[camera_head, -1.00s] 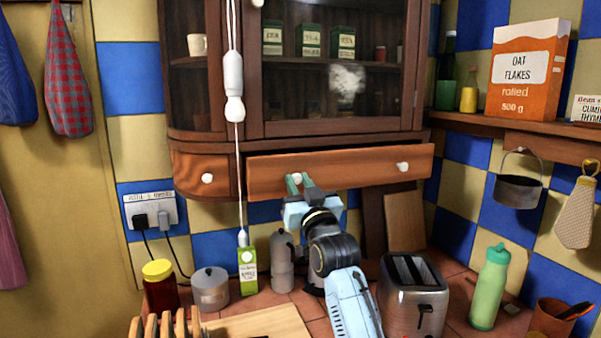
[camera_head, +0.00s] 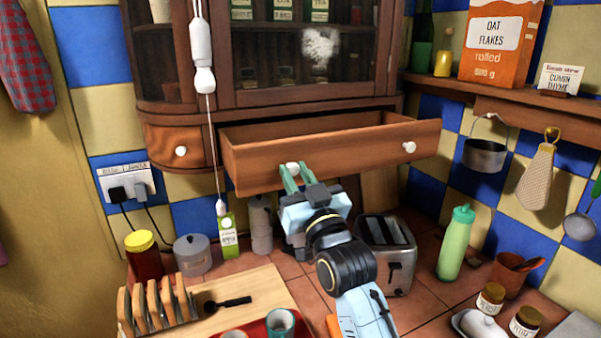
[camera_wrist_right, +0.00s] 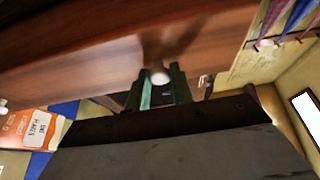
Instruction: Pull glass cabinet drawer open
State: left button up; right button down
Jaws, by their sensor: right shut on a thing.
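The wide wooden drawer (camera_head: 340,155) under the glass cabinet (camera_head: 300,50) stands pulled out, and its open top shows. It has a white knob at the left (camera_head: 291,168) and another white knob at the right (camera_head: 409,147). My right gripper (camera_head: 290,177) is shut on the left knob, its green fingers on either side of it. In the right wrist view, the fingers (camera_wrist_right: 159,90) hold the white knob (camera_wrist_right: 159,77) against the drawer front (camera_wrist_right: 110,50). My left gripper is not in view.
A small shut drawer (camera_head: 175,148) is at the left. A cord with a white pull (camera_head: 202,50) hangs before the cabinet. Below stand a toaster (camera_head: 387,252), a green bottle (camera_head: 456,243), a carton (camera_head: 229,236) and a toast rack (camera_head: 155,305).

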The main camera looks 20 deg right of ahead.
jog(key=c, duration=1.2)
grip_release()
jog(key=b+v, duration=0.2)
jog(key=v, duration=1.1)
jog(key=shift+s, duration=0.15)
jog(key=shift+f, duration=0.15)
